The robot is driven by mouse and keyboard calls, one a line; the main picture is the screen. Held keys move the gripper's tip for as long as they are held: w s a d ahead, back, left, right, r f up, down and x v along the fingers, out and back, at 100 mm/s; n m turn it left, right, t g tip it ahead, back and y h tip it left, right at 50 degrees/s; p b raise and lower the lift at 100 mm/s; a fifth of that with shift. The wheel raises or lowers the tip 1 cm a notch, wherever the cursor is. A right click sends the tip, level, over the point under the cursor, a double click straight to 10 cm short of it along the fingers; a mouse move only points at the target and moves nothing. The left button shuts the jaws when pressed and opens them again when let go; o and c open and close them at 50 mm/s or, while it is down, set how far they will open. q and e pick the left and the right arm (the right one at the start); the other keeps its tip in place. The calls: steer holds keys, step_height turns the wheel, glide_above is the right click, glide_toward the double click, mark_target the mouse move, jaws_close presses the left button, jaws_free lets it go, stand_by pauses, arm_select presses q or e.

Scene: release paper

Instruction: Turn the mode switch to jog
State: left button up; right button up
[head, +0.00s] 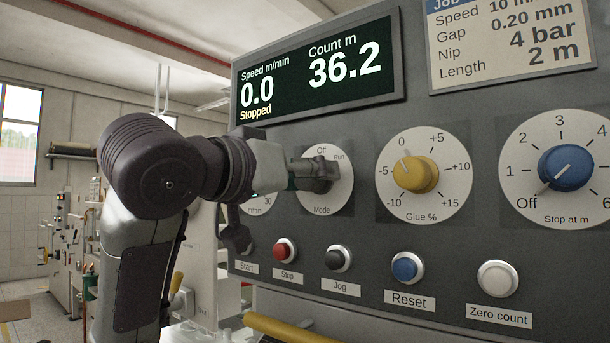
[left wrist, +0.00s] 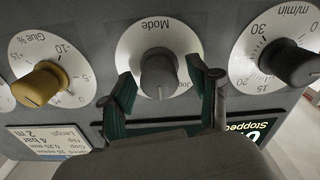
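The mode dial (head: 322,202) is a white disc labelled Mode on the grey panel, with Off at its top and Run at upper right in the head view. My left gripper (head: 308,174) is at the dial and hides much of its knob there. The left wrist view is upside down and shows the grey mode knob (left wrist: 158,74) between two open, green-padded fingers, with gaps on both sides. Its white pointer line points straight down in that picture, beside the partly covered Jog label at lower right. My right gripper is not in view.
The speed knob (left wrist: 291,63) and yellow glue knob (head: 414,173) flank the mode dial. A blue knob (head: 566,167) is farther right. Below are the red stop (head: 285,250), black jog (head: 338,258), blue reset (head: 407,267) and white zero-count (head: 497,278) buttons. The display (head: 318,75) reads Stopped.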

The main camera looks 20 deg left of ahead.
arm_select(q)
steer(key=c, duration=1)
steer(key=shift+n, duration=0.3)
steer(key=n+b, duration=0.2)
steer(key=n, duration=0.2)
steer(key=shift+f, duration=0.1)
steer(key=shift+n+b, duration=0.8)
steer(key=shift+n, duration=1.3)
steer(key=o, duration=1.1)
steer(key=shift+a, duration=0.1)
steer(key=shift+o, duration=0.2)
